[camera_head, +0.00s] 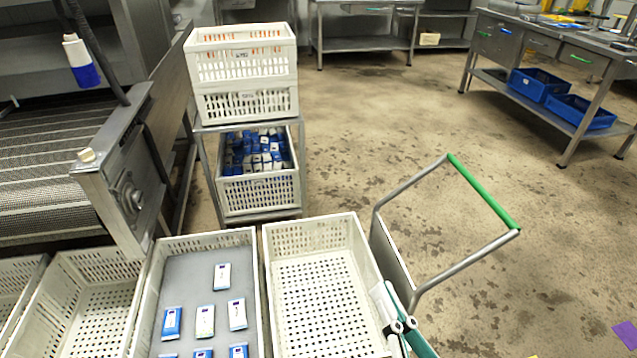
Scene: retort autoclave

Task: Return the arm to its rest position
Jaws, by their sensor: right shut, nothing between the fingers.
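My right gripper (386,290) is at the bottom edge, right of centre, beside the right wall of an empty white crate (315,219). Its narrow fingers point up the picture and lie close together, with nothing held between them. I cannot tell whether it touches the crate wall. My left gripper is not in view.
A cart handle with a green grip (484,192) rises just right of my gripper. A grey-floored crate (190,270) holds several blue-and-white packs. Stacked white crates (243,70) stand behind, near a mesh conveyor (45,160). Open floor (400,120) lies to the right.

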